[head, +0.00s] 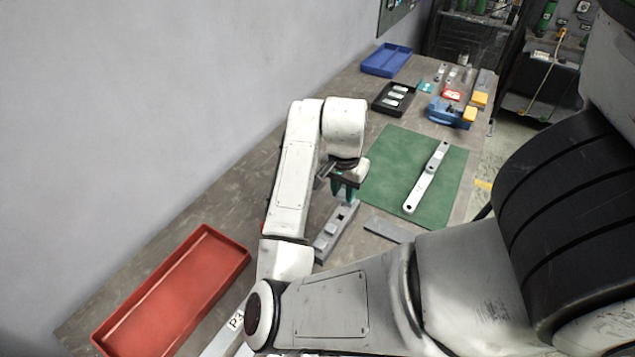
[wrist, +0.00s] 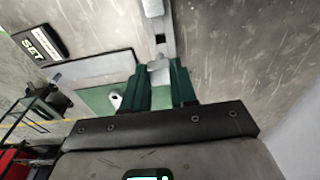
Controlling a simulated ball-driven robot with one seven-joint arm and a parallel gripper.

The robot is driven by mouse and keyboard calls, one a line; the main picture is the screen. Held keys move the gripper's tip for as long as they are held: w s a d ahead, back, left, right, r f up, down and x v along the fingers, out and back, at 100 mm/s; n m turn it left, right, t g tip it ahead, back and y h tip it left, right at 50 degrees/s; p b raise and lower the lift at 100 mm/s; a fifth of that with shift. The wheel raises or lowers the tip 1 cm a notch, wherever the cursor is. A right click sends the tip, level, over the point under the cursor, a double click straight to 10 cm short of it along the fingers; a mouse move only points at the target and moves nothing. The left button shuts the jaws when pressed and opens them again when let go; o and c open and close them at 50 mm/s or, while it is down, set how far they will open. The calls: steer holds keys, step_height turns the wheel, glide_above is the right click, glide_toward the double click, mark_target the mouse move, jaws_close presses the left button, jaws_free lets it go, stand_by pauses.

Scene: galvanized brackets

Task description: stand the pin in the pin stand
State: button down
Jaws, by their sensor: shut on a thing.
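My gripper (head: 347,192) is over the grey pin stand (head: 327,243) in the head view, its green fingers pointing down. In the wrist view the fingers (wrist: 158,88) are shut on a pale metal pin (wrist: 159,72), which sits between them. The pin stand, a narrow grey bar with openings, also shows in the wrist view (wrist: 155,10), beyond the pin. The pin's tip appears close to the stand; I cannot tell whether it is touching or in an opening. In the head view the fingers mostly hide the pin.
A green mat (head: 385,170) with a long holed bracket (head: 425,180) lies to the right. A grey flat plate (head: 388,230) lies beside the stand. A red tray (head: 212,252) is at lower left. A black tray (head: 380,105), blue tray (head: 370,67) and blue box (head: 437,112) stand farther back.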

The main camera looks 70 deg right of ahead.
mark_target(341, 199)
steer(key=shift+w, duration=0.2)
steer(key=shift+f+b, duration=2)
steer(key=shift+f, duration=0.15)
steer(key=shift+f+b, duration=1.2)
steer(key=shift+f, duration=0.5)
steer(key=c, duration=0.8)
jaws_free()
steer(key=shift+r, duration=0.1)
steer(key=r, duration=0.3)
steer(key=r+p, duration=0.1)
steer(key=r, duration=0.2)
steer(key=a+r, duration=0.1)
steer(key=r, duration=0.2)
steer(key=shift+w+p, duration=0.1)
steer(key=shift+p, duration=0.25)
steer(key=shift+r, duration=0.8)
